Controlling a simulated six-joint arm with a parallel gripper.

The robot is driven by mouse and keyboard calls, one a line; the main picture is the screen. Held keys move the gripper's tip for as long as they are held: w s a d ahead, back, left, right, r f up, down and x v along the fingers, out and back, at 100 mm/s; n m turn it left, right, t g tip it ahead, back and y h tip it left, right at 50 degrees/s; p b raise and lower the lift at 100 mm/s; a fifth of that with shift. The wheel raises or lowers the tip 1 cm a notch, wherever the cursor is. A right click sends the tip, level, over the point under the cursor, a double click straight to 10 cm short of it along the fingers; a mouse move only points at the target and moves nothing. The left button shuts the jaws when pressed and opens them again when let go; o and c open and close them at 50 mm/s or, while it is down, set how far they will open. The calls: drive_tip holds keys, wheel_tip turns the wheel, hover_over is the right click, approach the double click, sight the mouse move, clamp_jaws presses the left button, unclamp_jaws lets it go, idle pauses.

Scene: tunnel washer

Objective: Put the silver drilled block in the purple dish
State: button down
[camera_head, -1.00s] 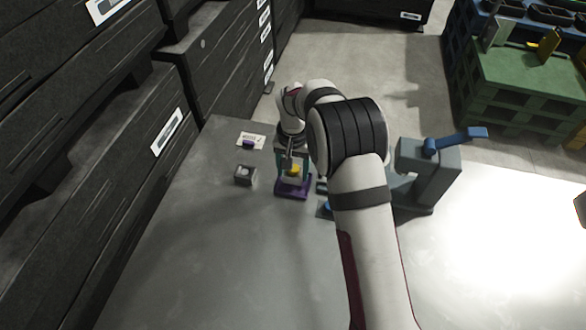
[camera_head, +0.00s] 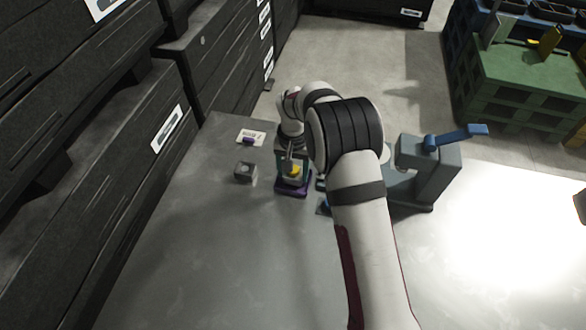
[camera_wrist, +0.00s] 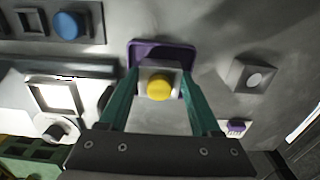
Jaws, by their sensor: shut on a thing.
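My gripper (camera_head: 293,172) is over the purple dish (camera_head: 292,190). In the wrist view, its teal fingers (camera_wrist: 159,78) are shut on a silver block (camera_wrist: 146,74) with a round yellow spot on its top face. I cannot tell whether the yellow is a hole or a knob. The purple dish also shows in the wrist view (camera_wrist: 160,47), under and around the held block. A second grey block (camera_head: 246,172) with a pale round mark stands apart on the table, left of the dish.
A small purple item (camera_head: 248,141) lies by a white label behind the second block. A grey machine with a blue handle (camera_head: 456,138) stands right of my arm. A panel with a blue button (camera_wrist: 68,25) is near the dish. The table's front left is clear.

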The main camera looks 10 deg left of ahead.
drive_tip(key=shift+f, duration=0.25)
drive_tip(key=shift+f, duration=0.1)
idle(0.3)
unclamp_jaws()
idle(0.4)
drive_tip(key=shift+r, duration=3.75)
